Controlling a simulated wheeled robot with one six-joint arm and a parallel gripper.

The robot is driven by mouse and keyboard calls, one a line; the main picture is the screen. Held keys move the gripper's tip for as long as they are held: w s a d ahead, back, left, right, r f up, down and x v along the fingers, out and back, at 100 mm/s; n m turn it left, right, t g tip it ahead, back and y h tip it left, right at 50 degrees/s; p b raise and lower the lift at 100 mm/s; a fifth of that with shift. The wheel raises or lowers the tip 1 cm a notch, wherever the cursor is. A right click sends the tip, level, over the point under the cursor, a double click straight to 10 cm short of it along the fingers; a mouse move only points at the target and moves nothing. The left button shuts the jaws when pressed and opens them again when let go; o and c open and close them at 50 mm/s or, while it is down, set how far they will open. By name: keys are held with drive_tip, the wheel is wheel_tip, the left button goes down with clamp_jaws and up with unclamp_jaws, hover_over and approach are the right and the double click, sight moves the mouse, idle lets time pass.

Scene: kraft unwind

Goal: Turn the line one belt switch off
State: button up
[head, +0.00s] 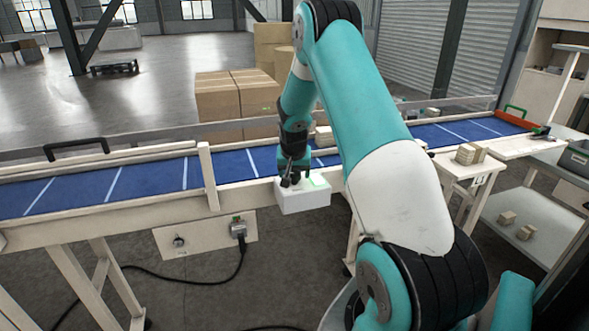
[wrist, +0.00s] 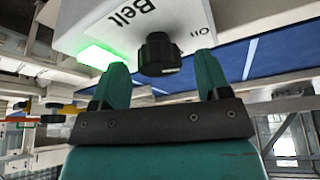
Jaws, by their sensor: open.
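The belt switch is a white box (head: 305,201) on the near side of the conveyor, with a lit green lamp on top. In the wrist view the box (wrist: 97,28) reads "Belt". It has a black round knob (wrist: 159,54) and a glowing green lamp (wrist: 103,55). My gripper (head: 291,180) is over the left part of the box and hides the knob in the head view. In the wrist view my gripper (wrist: 160,82) is open, one teal finger on each side of the knob. I cannot tell whether they touch it.
The blue conveyor belt (head: 110,187) runs behind the box. Below it a panel (head: 206,236) carries a small knob and a plugged cable. Cardboard boxes (head: 236,95) stand behind the belt. Small wooden blocks (head: 468,154) sit on a side table at right.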

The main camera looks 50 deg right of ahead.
drive_tip(key=shift+w+f, duration=0.1)
drive_tip(key=shift+f, duration=0.15)
drive_tip(key=c, duration=0.9)
